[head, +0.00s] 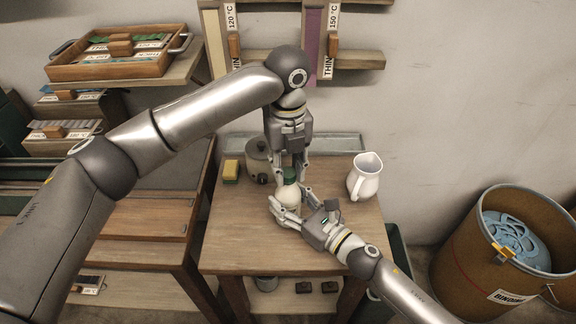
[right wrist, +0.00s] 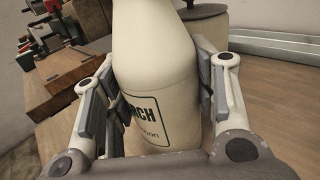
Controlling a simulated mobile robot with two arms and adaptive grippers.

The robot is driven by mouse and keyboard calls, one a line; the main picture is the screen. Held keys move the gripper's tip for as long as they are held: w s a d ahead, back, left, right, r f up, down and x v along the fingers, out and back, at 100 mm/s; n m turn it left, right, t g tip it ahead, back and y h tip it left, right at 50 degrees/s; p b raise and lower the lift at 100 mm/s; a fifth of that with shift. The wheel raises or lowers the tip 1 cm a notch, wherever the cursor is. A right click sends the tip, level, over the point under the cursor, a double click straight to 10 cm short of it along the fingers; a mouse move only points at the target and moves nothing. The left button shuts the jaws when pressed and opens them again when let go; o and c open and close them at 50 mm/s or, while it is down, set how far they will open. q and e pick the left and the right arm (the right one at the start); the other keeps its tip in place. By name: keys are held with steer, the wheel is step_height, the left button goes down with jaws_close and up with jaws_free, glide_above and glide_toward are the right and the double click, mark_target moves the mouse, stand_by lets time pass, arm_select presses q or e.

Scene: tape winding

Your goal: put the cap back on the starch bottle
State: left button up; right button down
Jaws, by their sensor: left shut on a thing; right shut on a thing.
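The starch bottle (head: 290,194) is cream-white and stands upright over the small wooden table. My right gripper (head: 285,203) is shut around its body from the front right. In the right wrist view the bottle (right wrist: 160,75) fills the middle between both fingers, with part of its dark-bordered label showing. The green cap (head: 290,174) is at the top of the bottle, in line with the neck. My left gripper (head: 291,167) points down from above and is shut on the cap. Whether the cap touches the neck or sits just above it cannot be told; the bottle's top is outside the right wrist view.
On the table (head: 325,236), a white pitcher (head: 366,177) stands to the right. The table's front is clear. A large brown bin (head: 470,265) stands on the floor at the right.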

arm_select(q)
steer(key=m, duration=1.5)
steer(key=o, duration=0.6)
steer(key=shift+r, duration=2.2)
